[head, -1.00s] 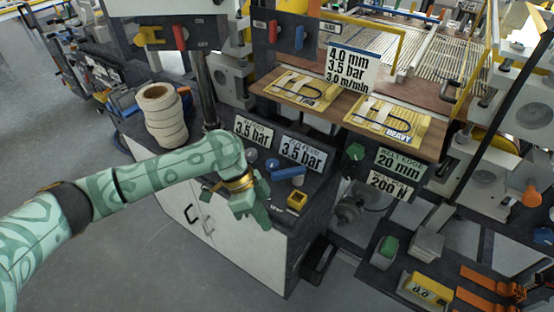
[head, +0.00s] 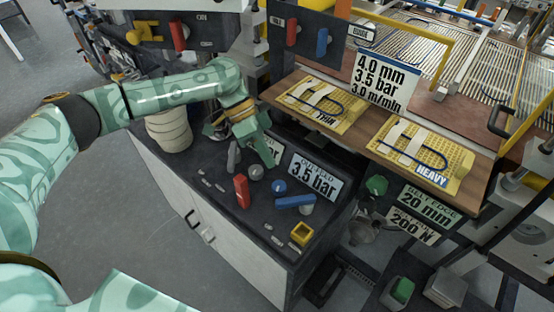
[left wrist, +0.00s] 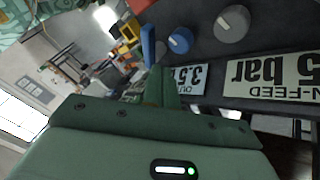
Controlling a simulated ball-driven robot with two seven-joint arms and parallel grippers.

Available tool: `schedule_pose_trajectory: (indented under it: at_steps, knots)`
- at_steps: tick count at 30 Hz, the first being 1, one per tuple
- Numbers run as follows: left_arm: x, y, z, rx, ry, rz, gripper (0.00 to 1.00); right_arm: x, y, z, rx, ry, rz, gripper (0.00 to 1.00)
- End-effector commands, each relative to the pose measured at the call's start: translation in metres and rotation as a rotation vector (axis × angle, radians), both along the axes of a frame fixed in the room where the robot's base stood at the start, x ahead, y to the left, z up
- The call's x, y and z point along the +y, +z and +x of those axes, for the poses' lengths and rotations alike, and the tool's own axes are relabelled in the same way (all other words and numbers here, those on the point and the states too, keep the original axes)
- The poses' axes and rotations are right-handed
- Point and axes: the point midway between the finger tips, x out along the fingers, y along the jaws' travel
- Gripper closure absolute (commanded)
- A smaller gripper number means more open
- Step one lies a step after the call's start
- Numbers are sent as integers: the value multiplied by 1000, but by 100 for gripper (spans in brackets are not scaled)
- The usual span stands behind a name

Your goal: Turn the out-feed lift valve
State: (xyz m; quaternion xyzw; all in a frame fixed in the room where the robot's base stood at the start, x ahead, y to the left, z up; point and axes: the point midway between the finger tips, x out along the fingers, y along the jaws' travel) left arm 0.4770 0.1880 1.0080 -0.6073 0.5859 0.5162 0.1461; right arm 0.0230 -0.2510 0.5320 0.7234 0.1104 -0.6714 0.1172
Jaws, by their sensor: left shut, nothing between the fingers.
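The blue out-feed lever (head: 295,201) lies across its grey base on the dark console, in front of the OUT-FEED 3.5 bar sign (head: 313,177). In the left wrist view the blue lever (left wrist: 148,45) shows beyond the fingertips, beside a blue knob (left wrist: 180,40) and a grey knob (left wrist: 231,23). My left gripper (head: 272,158) is shut and empty. In the head view it is at the back of the console, left of the sign and up-left of the lever, apart from it. It partly hides the in-feed sign. My right gripper is out of view.
A red lever (head: 241,190) stands on the console left of the blue one. A yellow-framed button (head: 302,233) is near the front right corner. A wooden shelf (head: 375,150) with yellow sheets overhangs at right.

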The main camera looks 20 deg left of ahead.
Motion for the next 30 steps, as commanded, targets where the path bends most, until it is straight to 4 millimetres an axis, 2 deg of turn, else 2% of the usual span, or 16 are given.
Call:
schedule_pose_trajectory:
  at_steps: [3,6,13,19,30]
  knots:
    - [-13,-19,-5,2,-2,-1,100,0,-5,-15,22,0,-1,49]
    - [-23,-34,-10,2,-4,0,100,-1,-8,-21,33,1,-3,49]
    - [-42,-61,-17,2,-2,-1,100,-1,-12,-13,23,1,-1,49]
    - [-49,-69,-19,0,-2,-1,100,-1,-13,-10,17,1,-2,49]
    - [-49,-69,-20,0,1,-1,100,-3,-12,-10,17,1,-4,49]
